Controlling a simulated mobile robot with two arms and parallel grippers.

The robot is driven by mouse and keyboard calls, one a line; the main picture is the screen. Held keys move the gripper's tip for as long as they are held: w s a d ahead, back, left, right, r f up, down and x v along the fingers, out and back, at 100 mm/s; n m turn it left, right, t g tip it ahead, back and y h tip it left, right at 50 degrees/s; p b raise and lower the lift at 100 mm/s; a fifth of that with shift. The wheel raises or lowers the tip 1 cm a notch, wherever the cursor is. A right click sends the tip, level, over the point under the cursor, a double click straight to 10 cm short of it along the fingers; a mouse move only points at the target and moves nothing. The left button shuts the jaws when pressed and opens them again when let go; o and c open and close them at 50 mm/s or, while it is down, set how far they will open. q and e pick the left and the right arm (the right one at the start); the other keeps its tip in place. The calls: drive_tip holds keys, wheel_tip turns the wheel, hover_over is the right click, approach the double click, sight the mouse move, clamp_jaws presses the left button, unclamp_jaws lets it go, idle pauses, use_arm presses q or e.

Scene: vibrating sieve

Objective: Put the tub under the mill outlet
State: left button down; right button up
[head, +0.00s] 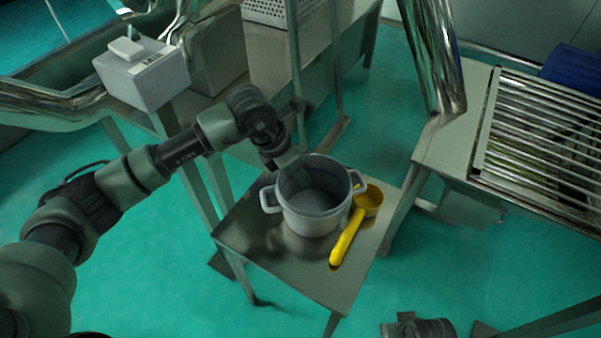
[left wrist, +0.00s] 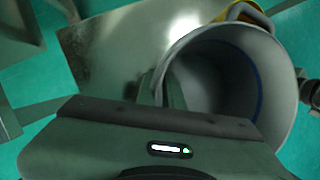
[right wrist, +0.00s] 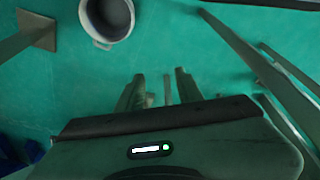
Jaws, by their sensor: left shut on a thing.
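The tub (head: 312,215) is a pale grey round pot with two side handles. It stands upright on a small metal table (head: 305,270), and looks empty. My left gripper (head: 291,167) is at its back left rim. In the left wrist view, the left fingers (left wrist: 163,90) are shut on the wall of the tub (left wrist: 275,75), one inside it. My right gripper (right wrist: 158,85) is open and empty over the floor. A grey round tub with a handle (right wrist: 107,38) shows in the right wrist view; I cannot tell if it is the same one. I cannot identify the mill outlet for certain.
A yellow scoop (head: 349,233) lies on the table against the tub's right side. A box with a partly readable label (head: 150,80) stands upper left. A shiny vertical pipe (head: 436,60) and a slatted metal rack (head: 545,130) are at the right.

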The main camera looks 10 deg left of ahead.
use_arm(q)
drive_tip(key=c, duration=1.5)
unclamp_jaws()
drive_tip(key=shift+c, duration=0.2)
drive_tip(key=shift+r, duration=0.1)
